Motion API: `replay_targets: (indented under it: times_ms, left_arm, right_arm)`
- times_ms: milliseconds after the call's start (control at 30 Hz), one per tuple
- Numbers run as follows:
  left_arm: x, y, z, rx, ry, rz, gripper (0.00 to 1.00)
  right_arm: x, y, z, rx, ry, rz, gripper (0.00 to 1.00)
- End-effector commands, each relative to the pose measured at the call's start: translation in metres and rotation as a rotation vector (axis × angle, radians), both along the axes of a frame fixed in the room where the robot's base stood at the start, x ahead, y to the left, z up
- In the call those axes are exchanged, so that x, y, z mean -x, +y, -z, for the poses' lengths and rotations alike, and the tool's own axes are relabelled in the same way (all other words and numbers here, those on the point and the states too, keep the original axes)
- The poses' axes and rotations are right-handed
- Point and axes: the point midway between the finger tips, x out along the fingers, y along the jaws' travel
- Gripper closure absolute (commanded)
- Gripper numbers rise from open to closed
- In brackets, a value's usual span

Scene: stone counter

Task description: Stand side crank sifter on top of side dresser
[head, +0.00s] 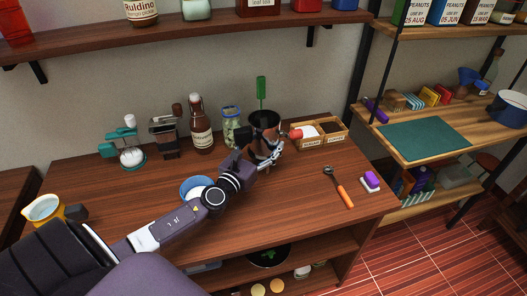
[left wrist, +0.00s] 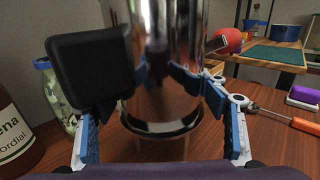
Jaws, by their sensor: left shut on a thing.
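The side crank sifter (head: 265,124) is a shiny metal cylinder with a red crank knob (head: 295,134) on its right. It stands upright over the back middle of a wooden dresser-like unit (head: 285,205). My left gripper (head: 268,158) is shut around the sifter's lower body. In the left wrist view the sifter (left wrist: 165,60) fills the middle, with its black handle (left wrist: 88,68) at left and my left gripper's fingers (left wrist: 165,85) on both sides. Whether its base touches the wood is unclear. My right gripper is out of view.
A brown bottle (head: 201,130), a glass jar (head: 231,125) and a blue bowl (head: 197,187) are to the left. A wall shelf (head: 200,35) hangs above.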

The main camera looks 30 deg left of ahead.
Motion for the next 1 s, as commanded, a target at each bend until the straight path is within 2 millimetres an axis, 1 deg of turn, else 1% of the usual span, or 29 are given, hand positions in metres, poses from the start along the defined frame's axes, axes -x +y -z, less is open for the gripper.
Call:
replay_targets:
  times_ms: [33, 100, 400, 500, 533, 667, 700, 1000]
  left_arm:
    - [-0.0004, 0.0005, 0.0107, 0.0, -0.002, -0.002, 0.63]
    - [-0.0004, 0.0004, 0.015, 0.0, -0.003, -0.002, 0.63]
    - [-0.0005, 0.0004, 0.0144, 0.0, -0.003, -0.001, 0.63]
    - [-0.0005, 0.0004, 0.0181, 0.0, -0.003, -0.001, 0.63]
    - [-0.0002, 0.0003, 0.0189, 0.001, -0.001, -0.001, 0.31]
    - [-0.0002, 0.0004, 0.0178, 0.0, -0.001, -0.001, 0.17]
    - [-0.0002, 0.0003, 0.0178, 0.0, -0.001, -0.001, 0.15]
    - [-0.0002, 0.0004, 0.0161, 0.0, -0.001, -0.001, 0.15]
  right_arm:
    - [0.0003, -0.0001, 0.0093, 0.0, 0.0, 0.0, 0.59]
    - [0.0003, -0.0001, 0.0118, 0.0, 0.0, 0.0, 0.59]
    - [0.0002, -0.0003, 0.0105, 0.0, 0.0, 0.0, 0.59]
    - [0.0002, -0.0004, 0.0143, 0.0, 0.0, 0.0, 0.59]
    - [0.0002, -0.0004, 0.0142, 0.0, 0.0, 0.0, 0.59]
    - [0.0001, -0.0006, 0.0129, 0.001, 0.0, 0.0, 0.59]
    - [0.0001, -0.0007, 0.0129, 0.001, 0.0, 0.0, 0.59]
    - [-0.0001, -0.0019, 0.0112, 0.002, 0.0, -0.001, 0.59]
